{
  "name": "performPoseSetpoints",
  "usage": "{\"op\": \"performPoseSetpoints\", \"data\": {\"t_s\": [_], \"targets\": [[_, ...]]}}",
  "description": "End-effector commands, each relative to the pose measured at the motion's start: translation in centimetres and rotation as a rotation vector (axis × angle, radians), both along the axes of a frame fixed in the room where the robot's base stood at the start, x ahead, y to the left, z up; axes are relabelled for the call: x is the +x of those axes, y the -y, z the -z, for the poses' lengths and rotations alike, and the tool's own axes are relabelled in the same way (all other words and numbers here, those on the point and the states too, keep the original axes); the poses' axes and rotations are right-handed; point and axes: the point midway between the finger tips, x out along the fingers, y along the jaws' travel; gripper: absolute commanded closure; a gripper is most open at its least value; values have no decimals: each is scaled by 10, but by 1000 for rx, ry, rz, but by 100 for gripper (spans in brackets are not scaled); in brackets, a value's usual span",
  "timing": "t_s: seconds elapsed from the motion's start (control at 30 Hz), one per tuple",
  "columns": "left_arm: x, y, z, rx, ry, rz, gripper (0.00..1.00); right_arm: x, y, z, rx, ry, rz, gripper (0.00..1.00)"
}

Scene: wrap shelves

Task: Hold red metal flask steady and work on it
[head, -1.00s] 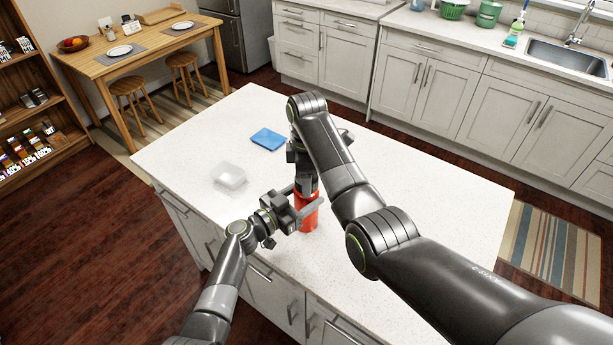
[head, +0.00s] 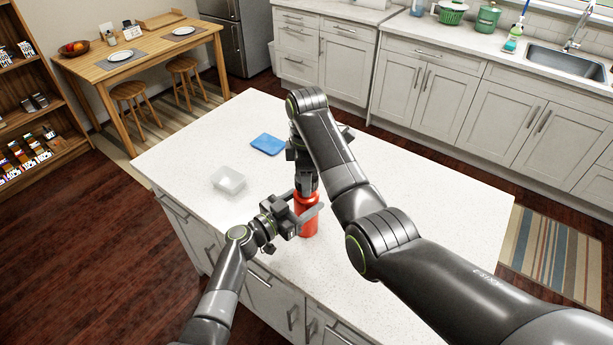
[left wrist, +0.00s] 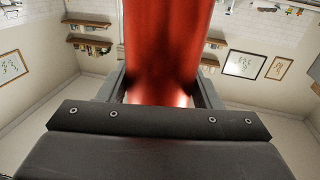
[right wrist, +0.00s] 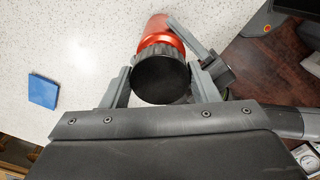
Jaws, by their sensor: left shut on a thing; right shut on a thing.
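The red metal flask (head: 308,222) stands upright near the front edge of the white island. My left gripper (head: 306,208) comes in from the left and is shut on the flask's body. The red body (left wrist: 165,45) fills the middle of the left wrist view between the fingers. My right gripper (head: 306,186) is above the flask, pointing down, shut on its black lid (right wrist: 160,78). In the right wrist view the lid lies between the fingers, in line with the red body (right wrist: 158,28). I cannot tell how tightly the lid sits.
A clear container (head: 228,181) and a flat blue object (head: 267,144) lie on the island countertop (head: 200,150), left of and behind the flask. The countertop's right side is bare.

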Motion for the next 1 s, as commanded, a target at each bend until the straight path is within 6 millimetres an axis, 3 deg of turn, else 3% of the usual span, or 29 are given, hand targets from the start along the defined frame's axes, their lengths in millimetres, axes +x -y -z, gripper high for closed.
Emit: {"op": "performPoseSetpoints", "data": {"t_s": [0.23, 0.5, 0.73, 0.77, 0.93, 1.0], "targets": [[0, 0, 1, 0, -3, 0, 100, 0, 0, -6, 0, 2, 0, 73], [0, 0, 1, 0, -3, 0, 100, 1, 0, -37, 0, 3, 1, 73], [0, 0, 1, 0, -3, 0, 100, 0, 0, -40, 0, 0, 0, 73], [0, 0, 1, 0, -3, 0, 39, 0, 0, -40, 0, 0, 0, 73], [0, 0, 1, 0, -1, 0, 17, 0, 0, -40, 0, 0, 0, 73], [0, 0, 1, 0, -1, 0, 16, 0, 0, -40, 0, 0, 0, 73]]}}
